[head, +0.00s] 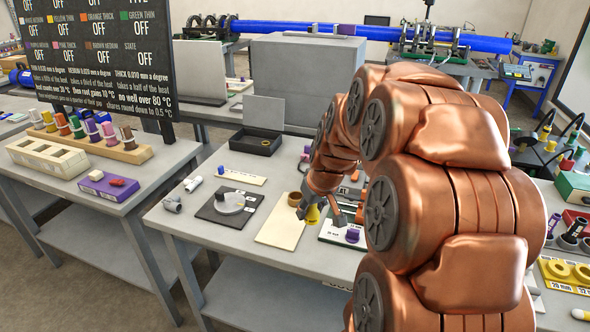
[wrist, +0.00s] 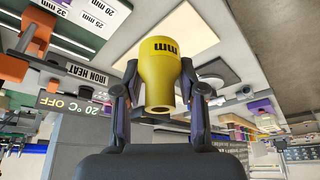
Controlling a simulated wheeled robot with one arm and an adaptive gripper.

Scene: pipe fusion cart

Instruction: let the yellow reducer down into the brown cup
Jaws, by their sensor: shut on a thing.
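The yellow reducer (wrist: 160,58) fills the middle of the wrist view, with black lettering on its side. My gripper (wrist: 160,78) is shut on it, one finger on each side. In the head view the reducer (head: 312,215) shows small below my gripper (head: 322,208), above the table. The brown cup (head: 294,198) stands at the far part of a cream board (head: 277,229), just left of and behind the reducer in the picture. The cup does not show in the wrist view. How high the reducer is above the board is hard to tell.
A black plate (head: 216,214) with a pale disc lies left of the board. A white panel with a purple piece (head: 352,235) lies to the right. A black tray (head: 255,142) and grey box (head: 305,80) stand behind.

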